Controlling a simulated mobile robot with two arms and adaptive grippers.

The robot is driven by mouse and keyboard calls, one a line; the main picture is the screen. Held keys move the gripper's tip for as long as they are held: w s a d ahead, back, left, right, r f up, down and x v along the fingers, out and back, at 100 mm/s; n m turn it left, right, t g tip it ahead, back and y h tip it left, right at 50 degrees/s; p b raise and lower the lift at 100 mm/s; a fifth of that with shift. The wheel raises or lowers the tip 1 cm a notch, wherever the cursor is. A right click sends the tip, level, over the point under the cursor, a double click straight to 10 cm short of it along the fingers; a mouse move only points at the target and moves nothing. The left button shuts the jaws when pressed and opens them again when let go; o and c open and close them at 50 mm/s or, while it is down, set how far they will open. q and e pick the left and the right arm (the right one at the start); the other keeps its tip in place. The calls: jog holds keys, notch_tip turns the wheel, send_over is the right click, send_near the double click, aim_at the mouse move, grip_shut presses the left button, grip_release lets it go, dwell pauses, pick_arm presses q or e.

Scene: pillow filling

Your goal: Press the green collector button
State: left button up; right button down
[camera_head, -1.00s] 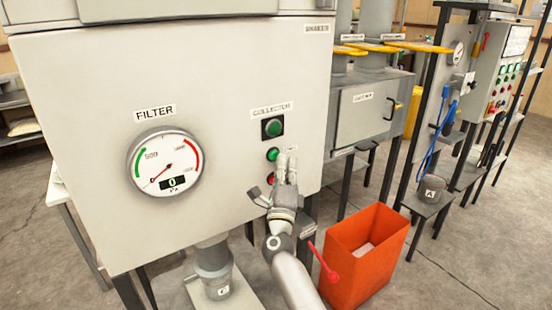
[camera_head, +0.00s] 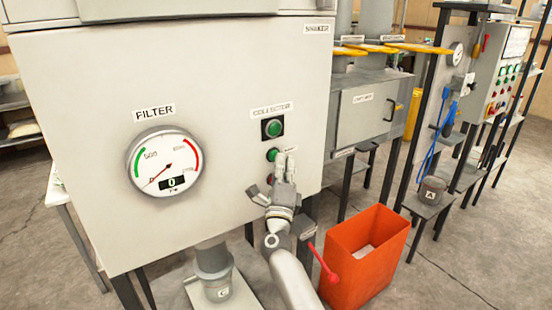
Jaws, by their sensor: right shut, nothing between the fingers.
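The collector label (camera_head: 271,111) sits on the front of the large grey cabinet (camera_head: 80,130). Below it is a green button in a dark square frame (camera_head: 273,128). A second green button (camera_head: 272,155) is lower, with a red button (camera_head: 269,179) under it, partly hidden by my gripper. My right gripper (camera_head: 285,166) is shut and empty, pointing up just in front of the lower buttons, beside the second green one. I cannot tell whether its fingertips touch the panel. My left gripper is not in view.
A filter gauge (camera_head: 164,162) on the cabinet reads 0. An orange bin (camera_head: 365,258) with a red-handled tool (camera_head: 330,275) stands right of my arm. A grey chamber (camera_head: 367,112) and a button panel (camera_head: 500,80) stand further right.

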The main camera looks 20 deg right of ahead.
jog(key=shift+w, duration=0.15)
dwell(0.5)
jog(key=shift+s+d+p, duration=0.15)
jog(key=shift+s+p, duration=0.25)
jog(key=shift+s, duration=0.5)
jog(key=s+p, duration=0.1)
jog(key=s, duration=0.1)
jog(key=s+d+p, duration=0.1)
jog(key=s, duration=0.1)
jog(key=shift+s+d, duration=0.15)
jog(key=shift+s, duration=0.25)
dwell(0.3)
